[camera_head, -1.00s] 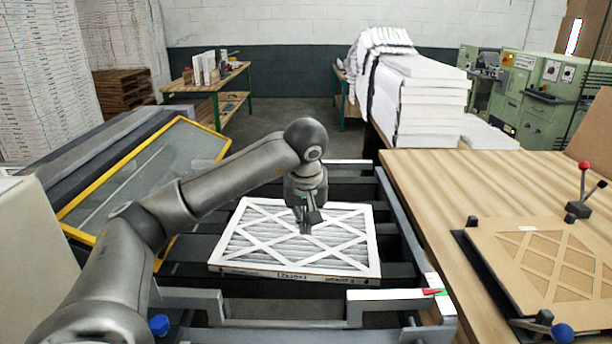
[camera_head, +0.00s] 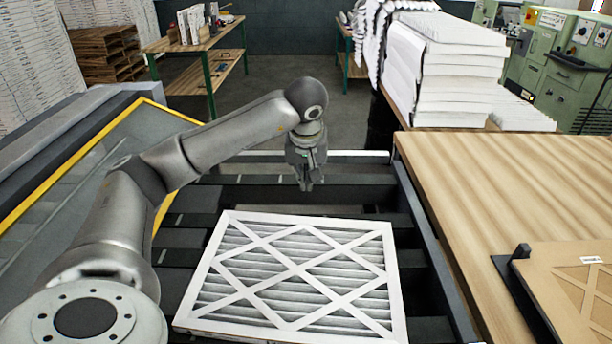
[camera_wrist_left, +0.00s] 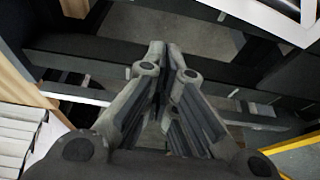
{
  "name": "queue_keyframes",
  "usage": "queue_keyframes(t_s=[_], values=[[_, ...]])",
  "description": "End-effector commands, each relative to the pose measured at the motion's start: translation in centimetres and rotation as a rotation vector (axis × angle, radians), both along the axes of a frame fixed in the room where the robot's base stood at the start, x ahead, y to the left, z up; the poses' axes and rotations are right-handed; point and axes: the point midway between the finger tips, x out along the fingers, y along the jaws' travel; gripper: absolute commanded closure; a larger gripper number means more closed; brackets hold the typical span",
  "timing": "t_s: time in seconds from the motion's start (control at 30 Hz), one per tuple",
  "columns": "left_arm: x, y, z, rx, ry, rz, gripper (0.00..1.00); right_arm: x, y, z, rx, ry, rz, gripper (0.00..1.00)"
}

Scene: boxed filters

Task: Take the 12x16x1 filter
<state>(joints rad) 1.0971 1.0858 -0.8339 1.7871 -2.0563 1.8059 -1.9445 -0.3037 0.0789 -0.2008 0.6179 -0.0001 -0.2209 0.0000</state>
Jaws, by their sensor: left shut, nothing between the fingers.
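A white-framed pleated filter (camera_head: 297,272) with a crossed lattice lies flat on the dark slatted conveyor (camera_head: 425,262) in the head view. Its size label cannot be read now. My left gripper (camera_head: 307,186) hangs pointing down beyond the filter's far edge, over the slats, apart from it. Its fingers are shut and empty. In the left wrist view the closed fingers (camera_wrist_left: 157,50) show over dark slats, and a white corner of the filter (camera_wrist_left: 275,18) shows at the top right. My right gripper is in neither view.
A wooden table (camera_head: 490,180) stands to the right, with a brown lattice board (camera_head: 570,290) on it. A yellow-framed panel (camera_head: 95,165) is at the left. Stacked white sheets (camera_head: 445,75) stand at the back right. The slats around the filter are clear.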

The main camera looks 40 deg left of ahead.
Motion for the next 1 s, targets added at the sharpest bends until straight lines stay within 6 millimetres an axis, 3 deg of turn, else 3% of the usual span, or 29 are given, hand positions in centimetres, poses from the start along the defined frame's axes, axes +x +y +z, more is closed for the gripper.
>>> queue_keyframes(t_s=[0.13,0.37,0.63,1.0], values=[[0.6,0.8,-2.9,0.001,0.007,0.002,1.0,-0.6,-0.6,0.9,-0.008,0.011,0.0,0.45],[1.9,1.8,-7.6,0.001,0.007,0.003,1.0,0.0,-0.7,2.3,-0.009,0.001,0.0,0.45],[-0.5,-0.4,-7.2,0.001,0.001,-0.002,1.0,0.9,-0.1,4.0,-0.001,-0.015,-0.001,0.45],[-1.1,-0.8,-7.4,0.001,0.0,0.001,1.0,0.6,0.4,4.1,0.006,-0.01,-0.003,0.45]])
